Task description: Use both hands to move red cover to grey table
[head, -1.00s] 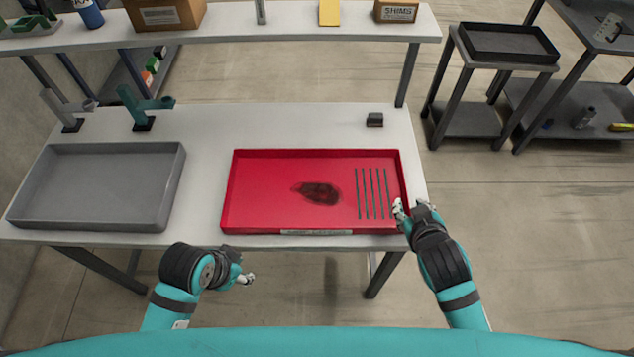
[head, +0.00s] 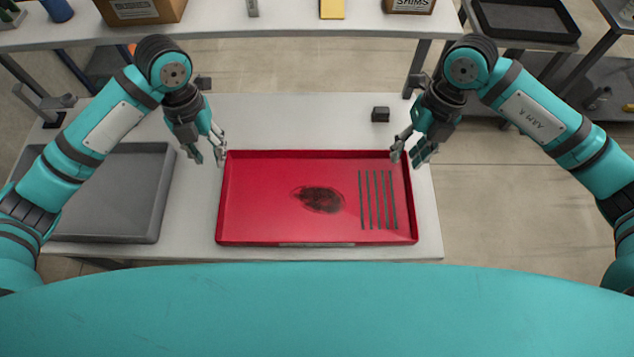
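The red cover (head: 265,215) is a shallow, rimmed red piece with a dark smudge in its middle and several slots on its right side. It lies flat on the white table. My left gripper (head: 208,157) is open and empty, just outside the cover's far left corner. My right gripper (head: 409,157) is open at the cover's far right corner, its fingers to either side of the right rim in the picture. Whether either gripper touches the cover is unclear. A grey table (head: 545,62) stands at the back right, partly hidden by my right arm.
A grey tray (head: 125,195) lies left of the cover, partly behind my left arm. A small dark block (head: 380,114) sits behind the cover. A black tray (head: 525,20) is on the grey table. A raised shelf (head: 290,28) with boxes spans the back.

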